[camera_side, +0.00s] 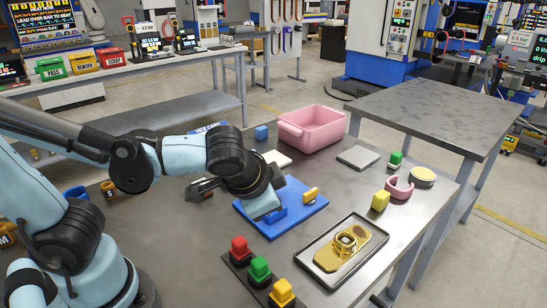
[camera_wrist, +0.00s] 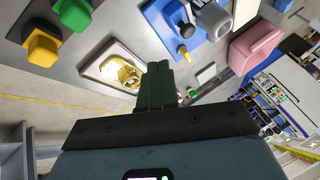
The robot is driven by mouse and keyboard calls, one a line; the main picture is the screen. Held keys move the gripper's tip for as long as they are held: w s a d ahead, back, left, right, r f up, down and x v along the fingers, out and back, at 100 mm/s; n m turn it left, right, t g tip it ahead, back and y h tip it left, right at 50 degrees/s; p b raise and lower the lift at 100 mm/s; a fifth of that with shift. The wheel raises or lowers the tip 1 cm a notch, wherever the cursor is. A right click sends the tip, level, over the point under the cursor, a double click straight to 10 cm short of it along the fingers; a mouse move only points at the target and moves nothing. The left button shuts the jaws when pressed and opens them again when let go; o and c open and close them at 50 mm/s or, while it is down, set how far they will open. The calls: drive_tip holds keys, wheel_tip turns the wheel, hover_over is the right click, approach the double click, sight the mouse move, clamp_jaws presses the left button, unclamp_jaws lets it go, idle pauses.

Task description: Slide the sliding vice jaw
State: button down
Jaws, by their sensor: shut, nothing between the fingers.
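The blue vice base (camera_side: 300,222) lies flat on the grey workbench, with a raised blue block (camera_side: 274,215) and a small yellow piece (camera_side: 311,194) on it. It also shows at the top of the wrist view (camera_wrist: 160,25), with the yellow piece (camera_wrist: 187,31) and a grey rounded part (camera_wrist: 213,18). My wrist hides part of the vice in the side view, and I cannot clearly pick out its sliding jaw. My gripper (camera_wrist: 158,68) has its two dark fingers shut together and empty. Whether it touches the vice I cannot tell.
A tray with a gold part (camera_side: 344,246) lies right of the vice. Red, green and yellow buttons (camera_side: 260,270) stand at the front. A pink bin (camera_side: 312,130) stands behind. A yellow block (camera_side: 380,200) and a pink curved piece (camera_side: 398,187) lie near the right edge.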

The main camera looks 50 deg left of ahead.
drive_tip(key=shift+v, duration=1.1)
drive_tip(key=c, duration=1.7)
unclamp_jaws()
drive_tip(key=shift+r, duration=0.15)
drive_tip(key=shift+o, duration=1.1)
drive_tip(key=o, duration=0.5)
drive_tip(key=shift+w+d+n+y, duration=0.15)
drive_tip(key=shift+w+n+y, duration=0.5)
drive_tip(key=shift+n, duration=0.35)
drive_tip(key=shift+o, duration=0.4)
drive_tip(key=w+n+y, duration=0.1)
drive_tip(key=n, duration=0.1)
drive_tip(key=w+f+n+y, duration=0.1)
drive_tip(key=n, duration=0.1)
drive_tip(key=w+d+n+y, duration=0.1)
drive_tip(key=n, duration=0.1)
drive_tip(key=shift+f+y, duration=0.25)
drive_tip(key=n+y, duration=0.5)
drive_tip(key=n, duration=0.5)
hover_over(277, 222)
drive_tip(key=shift+g, duration=0.4)
wheel_tip(277, 222, down, 9)
drive_tip(key=shift+a+r, duration=0.1)
drive_tip(key=shift+c, duration=0.5)
